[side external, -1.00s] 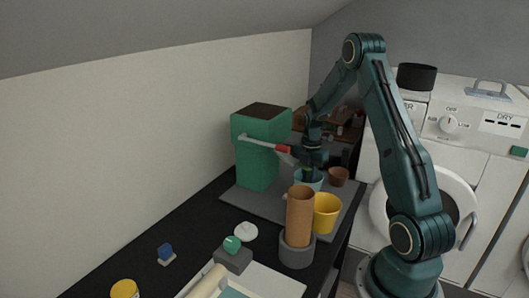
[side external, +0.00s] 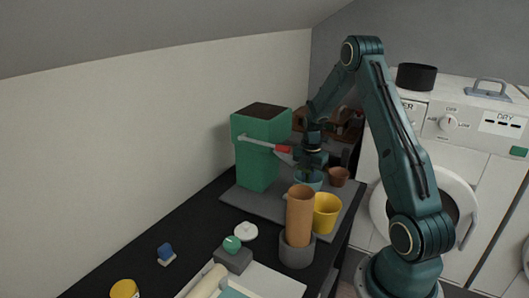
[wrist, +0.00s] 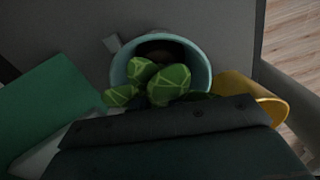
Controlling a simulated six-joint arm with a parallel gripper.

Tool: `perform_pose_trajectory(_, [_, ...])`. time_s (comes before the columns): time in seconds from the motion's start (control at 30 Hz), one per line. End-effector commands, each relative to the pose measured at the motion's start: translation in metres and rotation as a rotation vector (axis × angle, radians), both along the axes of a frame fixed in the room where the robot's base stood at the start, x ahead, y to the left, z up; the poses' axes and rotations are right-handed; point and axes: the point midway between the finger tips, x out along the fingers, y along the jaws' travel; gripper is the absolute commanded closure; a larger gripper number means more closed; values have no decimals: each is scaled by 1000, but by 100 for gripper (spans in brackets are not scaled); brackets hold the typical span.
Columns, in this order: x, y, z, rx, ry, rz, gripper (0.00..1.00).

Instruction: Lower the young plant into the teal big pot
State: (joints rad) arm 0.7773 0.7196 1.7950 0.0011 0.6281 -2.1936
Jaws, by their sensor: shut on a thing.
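The teal big pot (side external: 309,183) stands on a grey mat on the black counter in the side view. Its round rim (wrist: 120,75) and dark inside show in the wrist view. The young plant (wrist: 160,80) has broad green leaves with pale veins, which overlap the near part of the pot's opening in the wrist view. My gripper (side external: 310,165) is directly above the pot and shut on the plant. The plant's lower part and the fingertips are mostly hidden, so I cannot tell how deep it sits.
A tall green bin (side external: 256,160) with a white, red-ended lever stands left of the pot. A yellow pot (side external: 327,213), a small terracotta pot (side external: 339,176) and a tall orange-brown cylinder (side external: 300,215) in a grey holder stand close by. The grey mat (side external: 250,203) has bare room at front left.

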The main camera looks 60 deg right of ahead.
Motion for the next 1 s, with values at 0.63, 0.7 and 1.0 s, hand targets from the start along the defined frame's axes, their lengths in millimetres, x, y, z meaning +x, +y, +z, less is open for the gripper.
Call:
perform_pose_trajectory(0.63, [0,0,0,0,0,0,59])
perform_pose_trajectory(0.7, [0,0,0,0,0,0,59])
perform_pose_trajectory(1.0, [0,0,18,-1,-2,0,59])
